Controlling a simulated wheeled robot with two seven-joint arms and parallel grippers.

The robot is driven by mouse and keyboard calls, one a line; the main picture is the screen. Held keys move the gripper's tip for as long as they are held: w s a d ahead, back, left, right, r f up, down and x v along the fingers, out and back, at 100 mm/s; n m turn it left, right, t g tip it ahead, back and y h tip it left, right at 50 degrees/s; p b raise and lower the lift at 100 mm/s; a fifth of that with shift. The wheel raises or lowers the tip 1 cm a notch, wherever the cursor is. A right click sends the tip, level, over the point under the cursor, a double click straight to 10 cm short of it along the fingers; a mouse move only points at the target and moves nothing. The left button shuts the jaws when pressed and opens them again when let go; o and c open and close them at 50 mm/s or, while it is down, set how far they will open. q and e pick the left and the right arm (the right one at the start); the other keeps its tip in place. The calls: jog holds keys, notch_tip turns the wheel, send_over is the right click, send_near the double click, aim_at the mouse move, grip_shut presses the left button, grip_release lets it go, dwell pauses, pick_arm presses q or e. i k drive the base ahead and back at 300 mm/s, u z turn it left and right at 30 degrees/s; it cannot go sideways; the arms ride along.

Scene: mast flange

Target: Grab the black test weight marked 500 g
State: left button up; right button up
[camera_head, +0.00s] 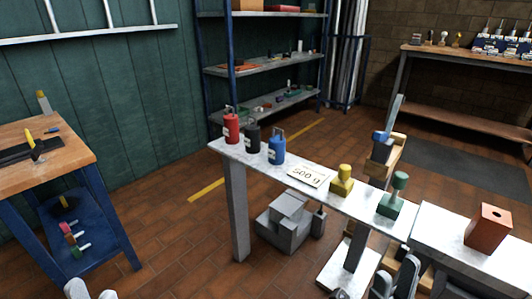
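The black weight (252,138) stands upright on a narrow pale bench (323,200), between a red weight (231,128) on its left and a blue weight (276,149) on its right. All three have a loop handle on top and a pale label too small to read. A white card (308,176) marked 500 g, upside down in view, lies right of the blue weight. My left gripper (91,291) is at the bottom left edge, partly cut off, its fingers apart. My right gripper (397,278) is at the bottom right, fingers apart and empty, well away from the weights.
A yellow knobbed piece (342,181) and a green one (393,198) stand further right on the bench. A reddish-brown block (489,229) sits on the adjoining table. Grey blocks (287,222) lie under the bench. A wooden workbench (45,155) stands left, with open floor between.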

aim_at(252, 138)
jog(key=u, duration=0.05)
jog(key=k, duration=0.5)
jog(key=u, duration=0.75)
jog(key=i, duration=0.8)
jog(key=z, duration=2.35)
